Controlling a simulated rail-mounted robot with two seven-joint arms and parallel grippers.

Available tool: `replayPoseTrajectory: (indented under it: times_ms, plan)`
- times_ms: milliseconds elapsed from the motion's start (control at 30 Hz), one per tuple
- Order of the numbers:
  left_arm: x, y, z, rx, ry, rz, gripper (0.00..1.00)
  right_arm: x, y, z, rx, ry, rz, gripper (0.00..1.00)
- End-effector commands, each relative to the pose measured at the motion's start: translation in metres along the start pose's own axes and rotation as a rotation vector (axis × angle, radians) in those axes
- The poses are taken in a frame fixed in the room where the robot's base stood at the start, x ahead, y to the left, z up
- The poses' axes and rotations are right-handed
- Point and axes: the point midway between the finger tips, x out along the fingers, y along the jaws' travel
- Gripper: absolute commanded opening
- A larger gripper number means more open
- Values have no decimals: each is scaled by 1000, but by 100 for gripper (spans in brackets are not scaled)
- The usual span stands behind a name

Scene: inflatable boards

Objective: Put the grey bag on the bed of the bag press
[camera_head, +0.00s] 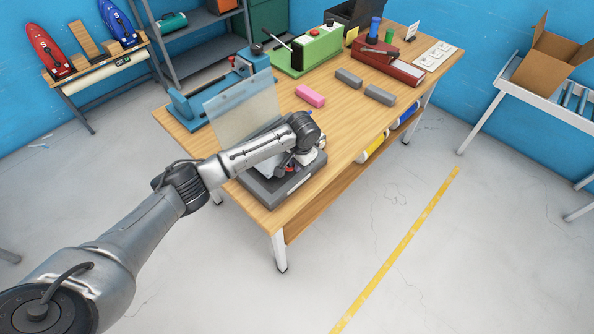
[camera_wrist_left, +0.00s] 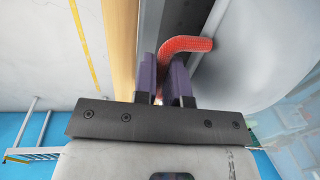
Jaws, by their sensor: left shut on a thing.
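Two soft-looking grey pieces, one farther back (camera_head: 349,78) and one nearer (camera_head: 380,95), lie apart on the wooden table; either could be the grey bag. A low machine with a dark grey base (camera_head: 296,183) stands at the table's near corner, perhaps the bag press; my arm hides most of its top. A translucent panel (camera_head: 240,112) rises behind my wrist. My left gripper (camera_wrist_left: 162,75) is at this machine, its purple fingers shut on a red bent handle (camera_wrist_left: 188,45). In the head view the fingers are mostly hidden. My right gripper is out of view.
A pink piece (camera_head: 310,96) lies on the table (camera_head: 345,125). A blue machine (camera_head: 215,92), a green machine (camera_head: 312,50) and a red machine (camera_head: 390,66) stand along the back. The table's middle front is bare. A cardboard box (camera_head: 556,58) is at the right.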

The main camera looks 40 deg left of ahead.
Motion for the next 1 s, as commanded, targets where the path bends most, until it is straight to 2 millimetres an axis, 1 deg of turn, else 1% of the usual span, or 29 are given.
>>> replayPoseTrajectory:
  times_ms: [167,400,600,633,800,900,1000]
  plan:
    - [10,1,0,0,-3,-1,0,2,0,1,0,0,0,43]
    - [39,5,0,0,-1,-1,0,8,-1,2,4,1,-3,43]
    - [40,5,0,0,0,-1,0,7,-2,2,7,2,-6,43]
    - [40,5,0,0,-1,-1,12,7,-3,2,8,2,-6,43]
    - [40,5,0,0,-1,-1,29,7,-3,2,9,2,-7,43]
    - [40,5,0,0,-1,-1,37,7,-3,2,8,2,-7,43]
    - [40,5,0,0,-1,-1,37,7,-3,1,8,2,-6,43]
